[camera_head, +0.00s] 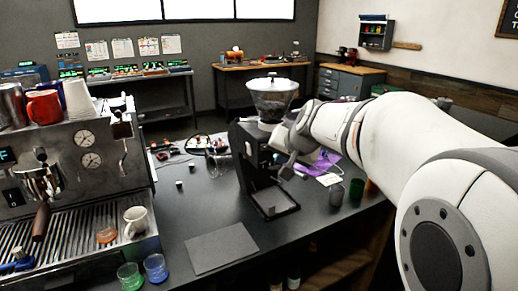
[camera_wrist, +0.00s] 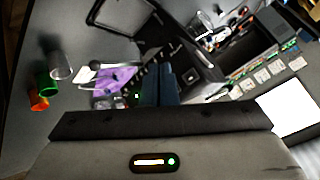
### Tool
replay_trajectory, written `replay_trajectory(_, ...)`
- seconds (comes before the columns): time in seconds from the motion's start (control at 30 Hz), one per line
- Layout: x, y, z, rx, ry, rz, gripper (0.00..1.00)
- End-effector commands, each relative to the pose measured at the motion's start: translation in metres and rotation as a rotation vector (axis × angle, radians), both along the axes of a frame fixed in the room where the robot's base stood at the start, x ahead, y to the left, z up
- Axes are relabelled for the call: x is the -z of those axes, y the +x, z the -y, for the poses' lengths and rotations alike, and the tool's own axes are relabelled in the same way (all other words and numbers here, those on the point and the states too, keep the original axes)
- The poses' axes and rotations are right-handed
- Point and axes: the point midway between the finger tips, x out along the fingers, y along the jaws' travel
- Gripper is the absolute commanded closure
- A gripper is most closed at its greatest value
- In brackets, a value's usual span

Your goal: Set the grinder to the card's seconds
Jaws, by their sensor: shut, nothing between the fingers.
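The grinder (camera_head: 252,160) is a black machine with a clear hopper (camera_head: 272,98) of dark beans on top, standing on the dark counter. My gripper (camera_head: 287,168) is at the right side of its body in the head view; whether it touches cannot be told. In the wrist view its dark fingers (camera_wrist: 160,85) are together with nothing between them. A white card (camera_head: 329,179) lies by a purple cloth (camera_head: 325,161) on the counter, right of the grinder; its writing is too small to read. The grinder's setting cannot be read.
The espresso machine (camera_head: 85,160) fills the left, with a white cup (camera_head: 136,222) on its tray. Green (camera_head: 130,276) and blue (camera_head: 155,267) cups stand at the front. A dark mat (camera_head: 221,248) lies flat. Cups (camera_head: 356,189) stand at the right edge.

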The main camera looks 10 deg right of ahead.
Motion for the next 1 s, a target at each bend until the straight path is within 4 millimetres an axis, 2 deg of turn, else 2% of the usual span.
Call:
replay_trajectory(0.47,0.0,0.0,0.0,0.0,0.0,0.0,1.0)
replay_trajectory(0.57,0.003,-0.008,-0.002,-0.012,-0.01,-0.013,1.0)
replay_trajectory(0.67,0.015,-0.035,-0.009,-0.052,-0.045,-0.06,1.0)
replay_trajectory(0.77,0.037,-0.082,-0.017,-0.119,-0.106,-0.14,1.0)
replay_trajectory(0.83,0.056,-0.12,-0.021,-0.173,-0.157,-0.207,1.0)
replay_trajectory(1.0,0.098,-0.204,-0.021,-0.281,-0.274,-0.354,1.0)
